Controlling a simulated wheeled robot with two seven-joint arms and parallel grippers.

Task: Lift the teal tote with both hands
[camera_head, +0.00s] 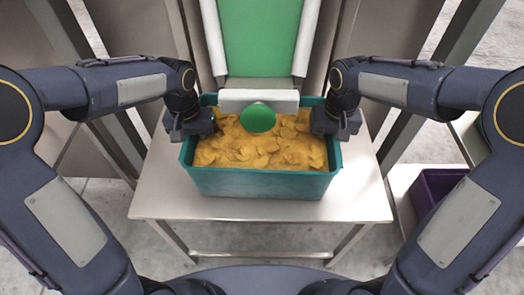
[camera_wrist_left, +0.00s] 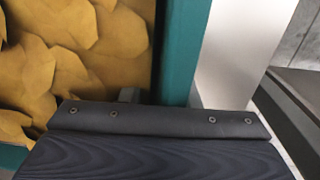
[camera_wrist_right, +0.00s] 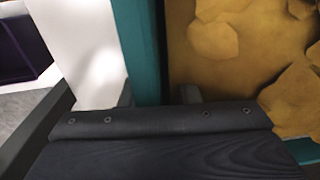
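The teal tote (camera_head: 262,184) stands on a pale metal table, filled with yellow-brown, chip-like pieces (camera_head: 262,152). My left gripper (camera_head: 195,133) is at the tote's left side wall and my right gripper (camera_head: 334,131) is at its right side wall. In the left wrist view, one finger shows inside the tote wall (camera_wrist_left: 185,45), with a gap to it; the other finger is hard to make out. In the right wrist view, the fingers stand on either side of the tote wall (camera_wrist_right: 138,45), with a gap on the inner side. Both grippers look open.
The metal table (camera_head: 160,195) has bare top around the tote. A green chute (camera_head: 260,40) with white side rails comes down behind it, and a green dome (camera_head: 258,118) on a white block hangs over the tote's back. A purple bin (camera_head: 435,187) stands at right.

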